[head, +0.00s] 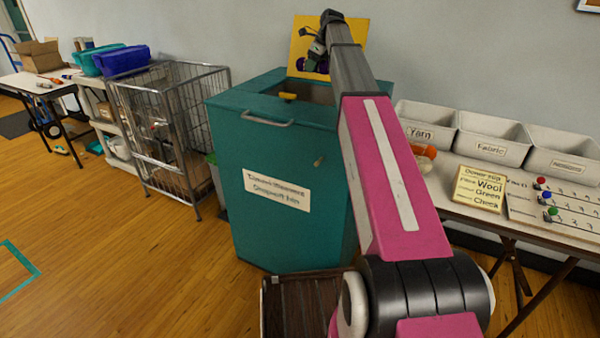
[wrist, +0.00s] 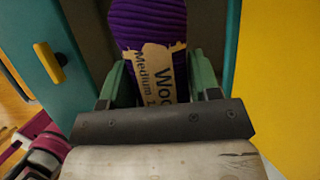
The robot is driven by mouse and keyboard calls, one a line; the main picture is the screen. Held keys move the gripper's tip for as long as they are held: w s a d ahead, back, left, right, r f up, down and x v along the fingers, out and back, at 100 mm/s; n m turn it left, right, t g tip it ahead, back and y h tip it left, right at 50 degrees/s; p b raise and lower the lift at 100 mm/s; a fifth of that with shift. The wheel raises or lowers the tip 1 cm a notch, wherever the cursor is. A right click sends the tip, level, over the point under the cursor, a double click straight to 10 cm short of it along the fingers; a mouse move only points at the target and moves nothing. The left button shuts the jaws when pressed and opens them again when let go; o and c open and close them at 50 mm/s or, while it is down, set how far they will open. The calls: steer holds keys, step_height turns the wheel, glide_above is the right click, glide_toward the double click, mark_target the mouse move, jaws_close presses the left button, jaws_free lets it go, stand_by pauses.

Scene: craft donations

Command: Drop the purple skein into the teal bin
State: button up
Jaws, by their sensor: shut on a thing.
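The purple skein (wrist: 148,22) has a tan paper label with "Wool" and "Medium" on it. My gripper (wrist: 160,78) is shut on it, with a green finger on each side. In the head view, a small part of the skein (head: 323,66) shows at my gripper (head: 312,58), partly hidden by the arm. The large teal bin (head: 270,150) stands in front of me with a white label and an open top. The skein appears to be above the opening, between teal bin walls (wrist: 35,75) in the wrist view. The bin's inside is dark.
A yellow panel (head: 302,35) rises behind the bin opening. A wire cage (head: 165,130) stands left. At right, a table holds white bins (head: 427,122) and a donor slip (head: 480,188). Floor at left is clear.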

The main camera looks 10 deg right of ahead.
steer(key=shift+f, duration=2.95)
steer(key=o, duration=1)
steer(key=shift+r, duration=0.1)
steer(key=v, duration=1)
steer(key=shift+d+r, duration=0.1)
steer(key=shift+r, duration=0.2)
